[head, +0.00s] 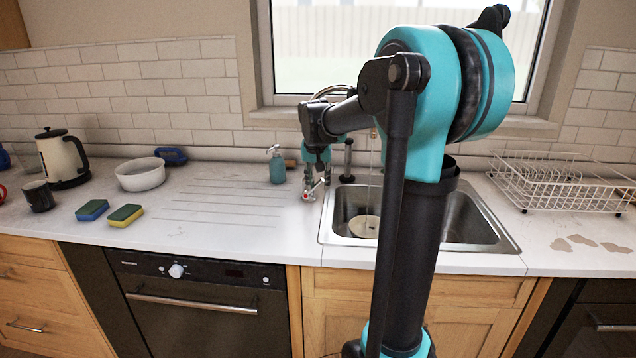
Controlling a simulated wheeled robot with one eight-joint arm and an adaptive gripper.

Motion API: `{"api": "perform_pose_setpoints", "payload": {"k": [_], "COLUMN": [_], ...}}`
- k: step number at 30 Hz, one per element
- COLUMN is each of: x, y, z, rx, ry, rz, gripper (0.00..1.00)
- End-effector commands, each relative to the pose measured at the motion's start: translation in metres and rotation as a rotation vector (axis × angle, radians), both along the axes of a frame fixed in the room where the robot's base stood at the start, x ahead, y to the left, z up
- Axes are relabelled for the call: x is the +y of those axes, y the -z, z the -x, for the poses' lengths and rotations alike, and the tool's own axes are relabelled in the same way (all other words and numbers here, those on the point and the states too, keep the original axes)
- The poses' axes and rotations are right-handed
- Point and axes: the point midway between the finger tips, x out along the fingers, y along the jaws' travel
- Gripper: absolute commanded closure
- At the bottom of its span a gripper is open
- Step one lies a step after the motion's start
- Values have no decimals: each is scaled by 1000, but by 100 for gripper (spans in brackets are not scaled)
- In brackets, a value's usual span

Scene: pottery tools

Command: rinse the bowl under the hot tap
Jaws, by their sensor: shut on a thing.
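My gripper (315,184) is at the left edge of the sink, fingers pointing down, shut on what looks like the tap's small red-marked handle (306,196). The fingers partly cover this handle. A thin stream of water (370,165) falls into the steel sink (462,222). A cream bowl (364,227) lies in the sink below the stream, partly hidden by my arm. The tap's spout is mostly hidden behind my arm. A white bowl (140,175) stands on the counter at left.
A soap bottle (276,167) stands just left of my gripper. Two sponges (92,210) (126,215), a kettle (62,160) and a dark mug (38,196) are at left. A wire dish rack (560,185) and brown stains (580,241) are at right. The ridged drainer is clear.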

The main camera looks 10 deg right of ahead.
Motion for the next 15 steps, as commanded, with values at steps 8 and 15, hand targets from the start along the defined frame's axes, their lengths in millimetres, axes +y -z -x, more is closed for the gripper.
{"api": "perform_pose_setpoints", "payload": {"k": [8,15], "x": [1,13], "y": [0,-4], "z": [0,-4], "rx": [0,0], "ry": [0,-2], "rz": [1,0], "gripper": [76,76]}}
